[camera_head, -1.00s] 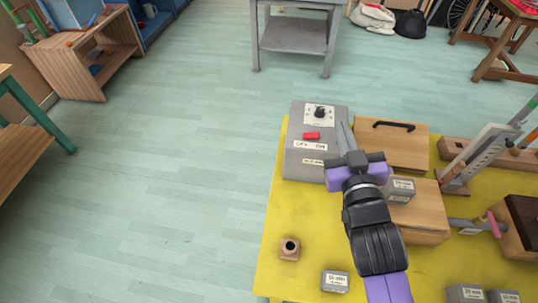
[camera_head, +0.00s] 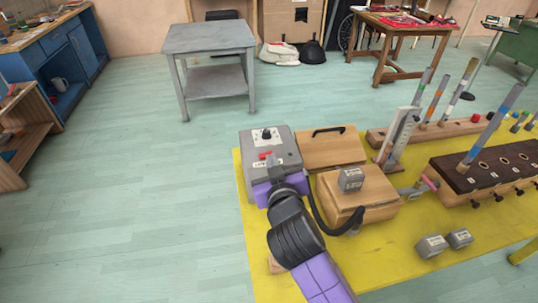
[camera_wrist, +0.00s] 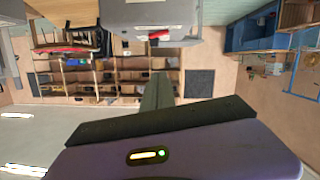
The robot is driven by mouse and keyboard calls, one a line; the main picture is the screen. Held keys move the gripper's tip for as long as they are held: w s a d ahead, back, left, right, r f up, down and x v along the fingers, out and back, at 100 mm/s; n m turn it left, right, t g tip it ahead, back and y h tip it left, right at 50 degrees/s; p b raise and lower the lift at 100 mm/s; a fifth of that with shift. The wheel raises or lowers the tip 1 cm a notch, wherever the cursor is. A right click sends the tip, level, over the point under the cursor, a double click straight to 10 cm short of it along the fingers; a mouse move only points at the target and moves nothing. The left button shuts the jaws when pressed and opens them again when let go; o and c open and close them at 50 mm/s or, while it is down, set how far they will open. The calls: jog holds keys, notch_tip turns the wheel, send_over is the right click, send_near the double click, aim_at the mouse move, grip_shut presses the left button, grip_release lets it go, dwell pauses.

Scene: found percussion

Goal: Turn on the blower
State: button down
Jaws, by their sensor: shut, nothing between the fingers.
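The blower is a grey box (camera_head: 283,152) at the left end of the yellow table. On its top it has a black knob (camera_head: 266,134), a red switch (camera_head: 265,155) and a white label. The wrist view, which looks upside down, shows the blower (camera_wrist: 135,14) at its top edge with the red switch (camera_wrist: 160,35) on it. My gripper (camera_head: 268,163) is shut and empty at the near side of the blower, close to the switch. I cannot tell whether its tips touch the switch, nor which way the switch is set.
A wooden box (camera_head: 377,202) with a grey weight (camera_head: 350,180) stands right of the blower, and a black hose (camera_head: 318,207) curves beside it. A wooden case (camera_head: 345,148) with a black handle lies behind. Bare yellow tabletop (camera_head: 395,245) is at the front.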

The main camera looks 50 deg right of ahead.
jog(key=p+x, duration=0.1)
jog(key=x, duration=0.8)
jog(key=shift+r+p, duration=0.1)
jog(key=shift+p, duration=0.3)
jog(key=f, duration=0.1)
jog(key=d+f, duration=0.1)
jog(key=f, duration=0.1)
jog(key=shift+d+f, duration=0.1)
jog(key=shift+f, duration=0.6)
